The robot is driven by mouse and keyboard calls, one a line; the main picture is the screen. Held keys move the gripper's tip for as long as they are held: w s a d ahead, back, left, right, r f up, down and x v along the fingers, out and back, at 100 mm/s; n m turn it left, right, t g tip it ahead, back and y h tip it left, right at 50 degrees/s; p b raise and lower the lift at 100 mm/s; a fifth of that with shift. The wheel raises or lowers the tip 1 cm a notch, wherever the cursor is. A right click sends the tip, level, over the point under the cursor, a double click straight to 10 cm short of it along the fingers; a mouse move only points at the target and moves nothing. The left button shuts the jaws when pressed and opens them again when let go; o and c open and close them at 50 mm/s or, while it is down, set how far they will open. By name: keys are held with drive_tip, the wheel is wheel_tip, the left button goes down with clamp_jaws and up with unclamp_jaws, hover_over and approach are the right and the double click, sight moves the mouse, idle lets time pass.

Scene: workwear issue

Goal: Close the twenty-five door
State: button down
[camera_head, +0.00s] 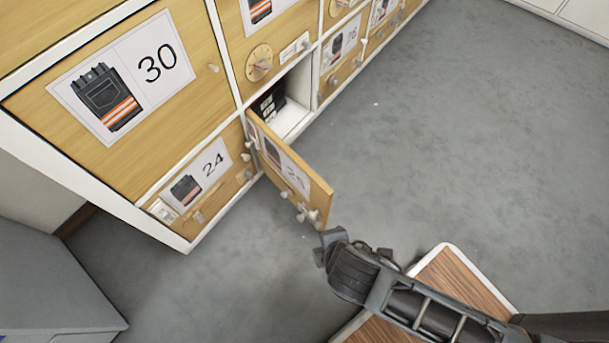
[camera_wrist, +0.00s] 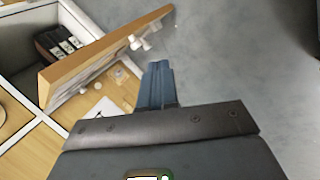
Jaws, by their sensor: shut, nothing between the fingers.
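The twenty-five door (camera_head: 290,170) is a wooden panel with a picture label, standing wide open from the bottom row of the locker. White knobs show near its free edge. The wrist view shows the same door (camera_wrist: 95,65) edge-on, with its knobs toward my gripper. Behind it is the open compartment (camera_head: 292,118) with dark items inside. My gripper (camera_head: 330,246) is shut and empty, just beyond the door's free edge at its lower right. In the wrist view the closed fingers (camera_wrist: 158,85) are beside the door's knobs; contact cannot be told.
Door 24 (camera_head: 205,175) is closed to the left of the opening, and door 30 (camera_head: 130,75) is closed above it. A grey box-like piece (camera_head: 50,280) stands at the lower left. The grey floor (camera_head: 450,130) to the right is clear.

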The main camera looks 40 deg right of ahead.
drive_tip(key=w+a+r+n+g+h+p, duration=0.45)
drive_tip(key=w+a+r+h, duration=0.35)
drive_tip(key=w+r, duration=0.5)
drive_tip(key=y+b, duration=0.1)
drive_tip(key=b, duration=0.2)
approach(314, 183)
wheel_tip(314, 183, down, 4)
drive_tip(key=shift+n, duration=0.45)
drive_tip(key=d+b, duration=0.1)
drive_tip(key=d, duration=0.3)
drive_tip(key=shift+d+r, duration=0.1)
drive_tip(key=shift+w, duration=0.1)
